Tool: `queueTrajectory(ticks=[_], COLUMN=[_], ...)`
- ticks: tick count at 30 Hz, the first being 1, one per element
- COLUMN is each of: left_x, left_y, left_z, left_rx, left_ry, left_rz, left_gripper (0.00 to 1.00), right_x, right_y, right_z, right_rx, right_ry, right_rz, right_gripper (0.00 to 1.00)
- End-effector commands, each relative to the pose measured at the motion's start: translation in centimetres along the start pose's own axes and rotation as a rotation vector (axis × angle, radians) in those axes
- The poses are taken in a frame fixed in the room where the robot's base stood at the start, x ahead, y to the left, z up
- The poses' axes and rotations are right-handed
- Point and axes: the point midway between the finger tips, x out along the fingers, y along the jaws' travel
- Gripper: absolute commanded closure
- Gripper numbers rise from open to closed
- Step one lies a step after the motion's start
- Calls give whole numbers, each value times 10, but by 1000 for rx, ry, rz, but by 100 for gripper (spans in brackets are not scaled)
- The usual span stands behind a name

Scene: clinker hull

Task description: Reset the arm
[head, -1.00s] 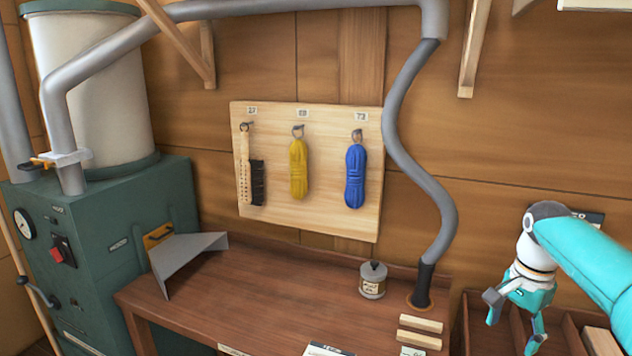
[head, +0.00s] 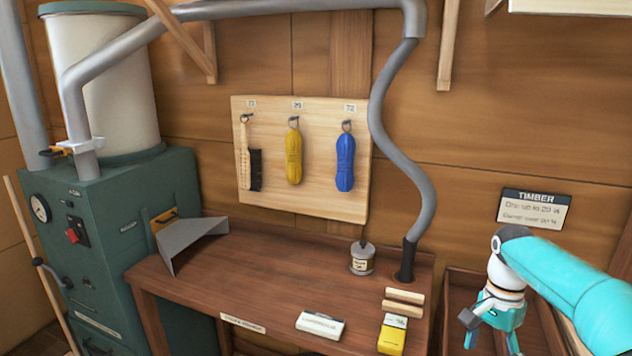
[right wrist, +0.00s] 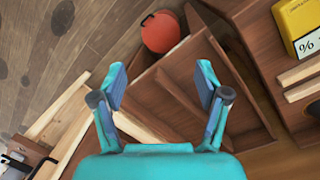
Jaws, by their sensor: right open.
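My right arm comes in from the right in the head view, and its teal right gripper (head: 492,342) points down over the wooden bin right of the bench. In the right wrist view the right gripper (right wrist: 163,95) has its two fingers spread wide with nothing between them. Below it are the dividers of the wooden bin (right wrist: 225,85). My left gripper is not in either view.
A brown bench (head: 255,270) bears a small tin (head: 362,258), a white block (head: 320,325), a yellow box (head: 392,335) and wood strips. A grey hose (head: 395,150) rises from it. A green machine (head: 120,240) stands left. An orange round object (right wrist: 160,32) lies beyond the bin.

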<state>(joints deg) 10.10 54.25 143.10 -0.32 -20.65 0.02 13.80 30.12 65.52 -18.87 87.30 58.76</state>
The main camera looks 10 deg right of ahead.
Motion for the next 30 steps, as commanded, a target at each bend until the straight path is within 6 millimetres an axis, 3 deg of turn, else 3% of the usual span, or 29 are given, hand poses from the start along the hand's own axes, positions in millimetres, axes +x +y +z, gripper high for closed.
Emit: queueTrajectory(ticks=[8, 11, 16, 20, 24, 27, 30], left_x=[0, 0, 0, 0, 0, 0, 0], left_y=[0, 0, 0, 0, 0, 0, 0], left_z=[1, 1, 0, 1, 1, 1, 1], left_rx=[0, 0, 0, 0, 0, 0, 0], left_ry=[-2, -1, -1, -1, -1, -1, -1], left_rz=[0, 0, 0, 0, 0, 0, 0], left_gripper=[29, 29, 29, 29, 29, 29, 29], right_x=[80, 122, 214, 279, 334, 356, 366], right_y=[-8, -11, -4, 18, 55, 79, 94], right_z=[45, 70, 136, 195, 261, 295, 312], right_rx=[-101, -170, -346, -490, -647, -745, -831], right_ry=[-112, -162, -275, -358, -419, -413, -362], right_rz=[126, 158, 171, 134, 46, -41, -133], right_gripper=[26, 26, 26, 26, 26, 26, 26])
